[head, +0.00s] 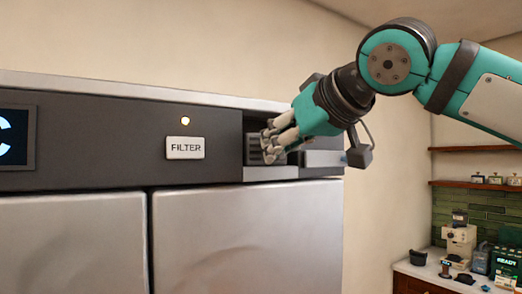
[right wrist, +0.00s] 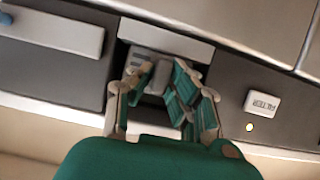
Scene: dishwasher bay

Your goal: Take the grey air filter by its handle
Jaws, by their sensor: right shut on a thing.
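The grey air filter (head: 254,146) sits in a recessed slot in the dark upper panel of the tall unit. It also shows in the right wrist view (right wrist: 141,58), with ridges across its face. Its small grey handle (right wrist: 160,75) projects from the face, between my fingers. My right gripper (head: 272,143) is at the slot mouth and is shut on the handle; it also shows in the right wrist view (right wrist: 161,84). The fingers hide part of the handle and the filter. My left gripper is not in view.
A "FILTER" label (head: 185,148) and a lit yellowish lamp (head: 185,121) are left of the slot. A pale bar (right wrist: 50,28) lies beside the slot. Wall shelves (head: 475,184) and a counter with a coffee machine (head: 459,243) stand far right.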

